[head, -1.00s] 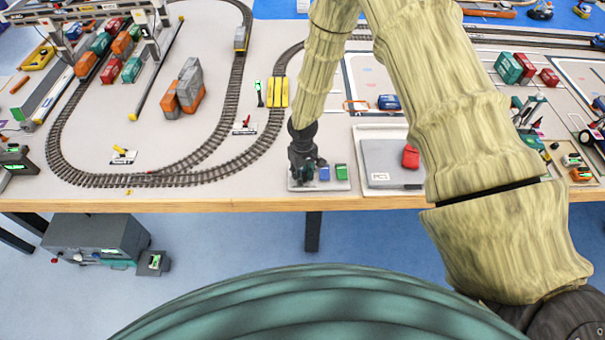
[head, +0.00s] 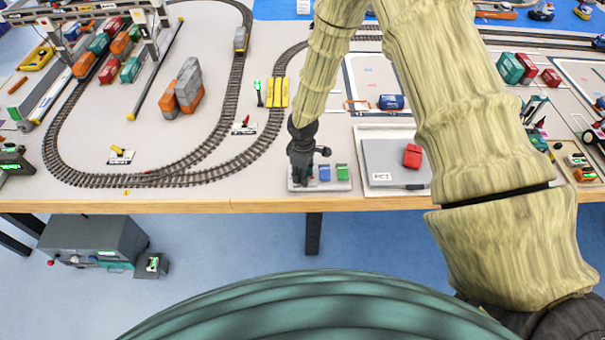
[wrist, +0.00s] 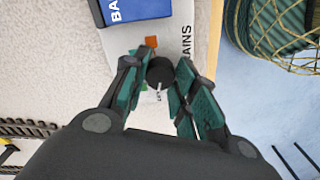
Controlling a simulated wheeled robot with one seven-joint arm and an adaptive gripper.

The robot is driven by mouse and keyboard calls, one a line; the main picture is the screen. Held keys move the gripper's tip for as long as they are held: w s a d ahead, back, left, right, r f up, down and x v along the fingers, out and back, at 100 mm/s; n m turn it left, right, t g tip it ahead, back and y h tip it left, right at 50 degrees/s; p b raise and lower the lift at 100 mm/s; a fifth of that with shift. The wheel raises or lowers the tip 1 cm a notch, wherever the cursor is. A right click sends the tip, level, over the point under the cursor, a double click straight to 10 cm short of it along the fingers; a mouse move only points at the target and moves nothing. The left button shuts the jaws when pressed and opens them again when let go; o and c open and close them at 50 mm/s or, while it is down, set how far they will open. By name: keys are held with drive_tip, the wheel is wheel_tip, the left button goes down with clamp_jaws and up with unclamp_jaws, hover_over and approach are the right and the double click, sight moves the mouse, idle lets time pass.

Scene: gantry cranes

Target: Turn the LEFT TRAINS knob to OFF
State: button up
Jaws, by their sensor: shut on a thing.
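The black round knob (wrist: 160,72) sits on a pale panel in the wrist view, between the two fingertips of my gripper (wrist: 161,76). The fingers are shut on its sides. An orange mark (wrist: 151,42) shows above the knob, and a bit of green shows by the left finger. Lettering ending in "AINS" runs beside the knob, partly covered by the right finger. I cannot tell clearly where the knob points. In the head view my gripper (head: 302,176) is down on the left end of the panel (head: 333,186) and hides the knob.
A blue block (head: 324,172) and a green block (head: 342,172) are on the same panel, close right of my gripper. A grey pad with a red piece (head: 412,155) lies farther right. Train track (head: 190,178) curves at the left. The table's wooden front edge (head: 230,206) is close.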

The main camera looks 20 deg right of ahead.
idle(0.4)
drive_tip(key=o, duration=1.1)
drive_tip(key=shift+c, duration=0.2)
wheel_tip(320, 180, up, 12)
drive_tip(key=s+a+f+m+y+b, duration=0.2)
drive_tip(key=s+f+m, duration=0.1)
drive_tip(key=s+f, duration=0.9)
drive_tip(key=s+d+f+m+b, duration=0.1)
drive_tip(key=s+f, duration=0.3)
drive_tip(key=s, duration=0.4)
drive_tip(key=s+d+f+m+h+b, duration=0.1)
drive_tip(key=s+f+m, duration=0.3)
drive_tip(key=s, duration=0.4)
drive_tip(key=s+d+f+m+h+b, duration=0.1)
drive_tip(key=s+d+f+m+b, duration=0.1)
drive_tip(key=s, duration=0.6)
wheel_tip(320, 180, down, 2)
drive_tip(key=shift+s+d+f+m, duration=0.2)
drive_tip(key=shift+d+m, duration=0.1)
drive_tip(key=shift+d, duration=0.4)
